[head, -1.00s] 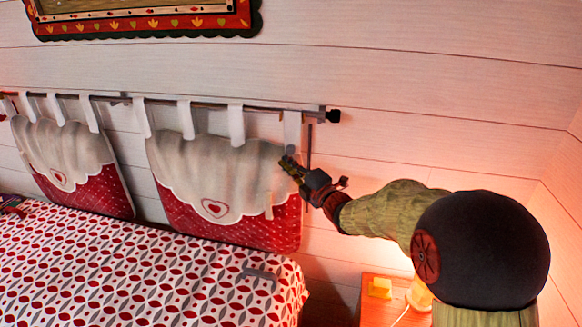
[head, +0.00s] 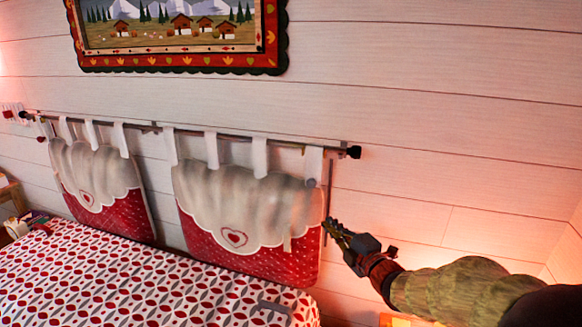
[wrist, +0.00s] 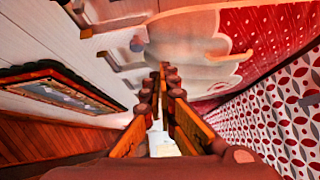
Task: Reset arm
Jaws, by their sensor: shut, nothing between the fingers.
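My gripper (head: 332,228) is at the end of my arm, which reaches in from the lower right in the head view. It is in front of the wall, at the right edge of the right hanging cushion (head: 240,190). In the wrist view my gripper (wrist: 165,72) has its two fingers together with nothing between them. I cannot tell from the head view whether the fingertips touch the cushion's edge.
A bed with a red and grey patterned cover (head: 130,285) fills the lower left. A grey object (head: 275,307) lies near its right corner. A rod (head: 235,138) holds two cushions. A framed picture (head: 180,68) hangs above. The wall (head: 450,130) at right is bare.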

